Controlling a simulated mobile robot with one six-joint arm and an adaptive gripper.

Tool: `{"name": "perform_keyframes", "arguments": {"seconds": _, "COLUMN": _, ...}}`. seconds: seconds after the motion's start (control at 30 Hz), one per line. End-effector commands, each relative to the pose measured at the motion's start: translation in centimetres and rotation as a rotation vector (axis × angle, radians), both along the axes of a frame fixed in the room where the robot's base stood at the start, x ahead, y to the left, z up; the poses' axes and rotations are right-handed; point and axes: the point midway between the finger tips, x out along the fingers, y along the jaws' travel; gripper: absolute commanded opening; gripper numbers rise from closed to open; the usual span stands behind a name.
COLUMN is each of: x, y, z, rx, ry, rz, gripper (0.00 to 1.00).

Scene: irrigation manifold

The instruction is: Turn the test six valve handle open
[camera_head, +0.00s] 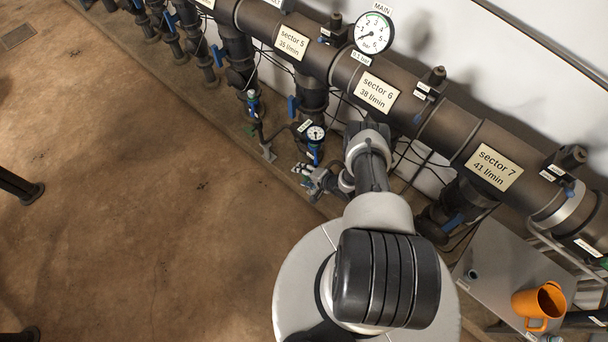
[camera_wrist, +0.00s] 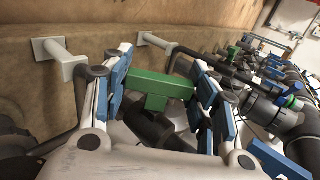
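A green valve handle (camera_wrist: 158,88) shows in the wrist view, lying crosswise between the blue-padded fingers of my gripper (camera_wrist: 162,88). The fingers are wide apart, one at each end of the handle. The left end looks very close to the left pad; I cannot tell whether either pad touches it. A dark fitting is below the handle, partly hidden. In the head view my gripper (camera_head: 305,175) is low beside the pipework, below the sector 6 label (camera_head: 377,92). The handle is too small there to make out, and no label naming it is legible.
A small gauge (camera_head: 315,133) stands just above my gripper. The large main pipe (camera_head: 450,125) runs along the wall above my arm. Pipes with blue handles (camera_head: 292,107) stand to the left. An orange mug (camera_head: 540,304) is on a grey surface (camera_head: 490,265) at right. The brown floor at left is largely clear.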

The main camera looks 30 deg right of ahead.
Motion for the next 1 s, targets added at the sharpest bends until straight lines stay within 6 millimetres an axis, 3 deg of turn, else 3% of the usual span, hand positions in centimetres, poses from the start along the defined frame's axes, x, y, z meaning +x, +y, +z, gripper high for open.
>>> {"name": "perform_keyframes", "arguments": {"seconds": 0.33, "x": 0.0, "y": -0.01, "z": 0.01, "rx": 0.0, "ry": 0.0, "rz": 0.0, "gripper": 0.29}}
{"name": "perform_keyframes", "arguments": {"seconds": 0.7, "x": 0.03, "y": -0.02, "z": -0.04, "rx": 0.047, "ry": -0.131, "rz": 0.001, "gripper": 0.29}}
{"name": "perform_keyframes", "arguments": {"seconds": 0.97, "x": 0.06, "y": -0.01, "z": 0.01, "rx": 0.047, "ry": -0.133, "rz": 0.001, "gripper": 0.29}}
{"name": "perform_keyframes", "arguments": {"seconds": 1.0, "x": 0.06, "y": -0.01, "z": 0.01, "rx": 0.047, "ry": -0.133, "rz": 0.001, "gripper": 0.55}}
